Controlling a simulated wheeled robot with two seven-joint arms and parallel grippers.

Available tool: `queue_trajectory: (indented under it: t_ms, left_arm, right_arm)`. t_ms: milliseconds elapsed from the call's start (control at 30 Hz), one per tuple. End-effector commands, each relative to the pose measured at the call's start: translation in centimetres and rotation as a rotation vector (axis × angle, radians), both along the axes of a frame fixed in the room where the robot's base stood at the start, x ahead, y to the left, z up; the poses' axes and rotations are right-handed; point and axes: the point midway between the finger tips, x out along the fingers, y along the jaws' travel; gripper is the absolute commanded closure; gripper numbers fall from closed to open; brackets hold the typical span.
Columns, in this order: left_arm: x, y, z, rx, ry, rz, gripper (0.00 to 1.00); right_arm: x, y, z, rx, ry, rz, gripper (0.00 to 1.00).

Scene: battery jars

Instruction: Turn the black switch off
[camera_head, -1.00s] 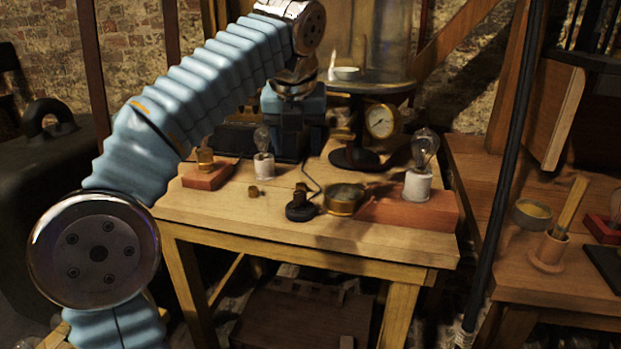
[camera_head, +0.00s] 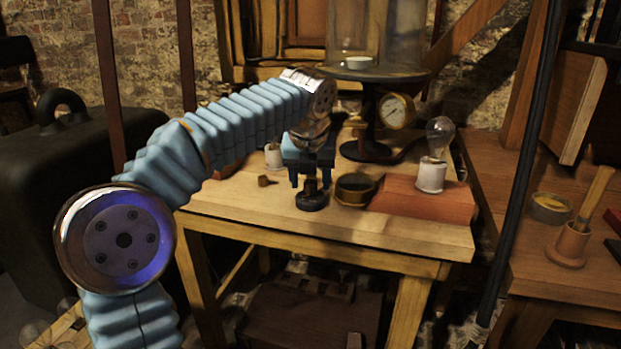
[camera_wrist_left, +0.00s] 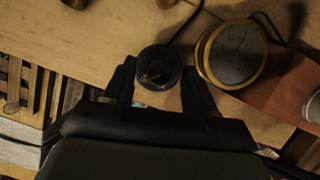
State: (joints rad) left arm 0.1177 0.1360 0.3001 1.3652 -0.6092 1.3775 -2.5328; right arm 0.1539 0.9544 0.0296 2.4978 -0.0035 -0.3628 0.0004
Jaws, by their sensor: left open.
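The small round black switch (camera_head: 312,201) sits near the front edge of the wooden table, left of a round brass-rimmed dish or meter (camera_head: 355,189). My left gripper (camera_head: 311,184) is open, right above and behind the switch. In the left wrist view, the switch (camera_wrist_left: 158,66) shows between the two dark fingers of my left gripper (camera_wrist_left: 160,82), one on each side; I cannot tell whether they touch it. A small lever shows on its top, but I cannot read its setting. My right gripper is not in view.
On the table (camera_head: 330,230) stand a bulb on a white base (camera_head: 432,176) on a red block, a dial gauge (camera_head: 396,111) and a small brass piece (camera_head: 267,181). A dark vertical pole (camera_head: 515,200) stands at the right. The table's front left is clear.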

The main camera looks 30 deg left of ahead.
Motion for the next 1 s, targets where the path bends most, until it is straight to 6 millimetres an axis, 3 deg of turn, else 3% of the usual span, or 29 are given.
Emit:
queue_trajectory:
  t_ms: [133,500,1000]
  left_arm:
    - [0.0,0.0,0.0,0.000,0.000,0.000,0.45]
    - [0.0,0.0,0.0,0.000,0.000,0.000,1.00]
    - [0.1,-0.1,0.4,0.003,0.001,0.150,1.00]
  right_arm:
    - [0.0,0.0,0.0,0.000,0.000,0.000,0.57]
    - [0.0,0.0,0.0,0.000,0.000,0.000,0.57]
    - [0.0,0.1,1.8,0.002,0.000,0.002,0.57]
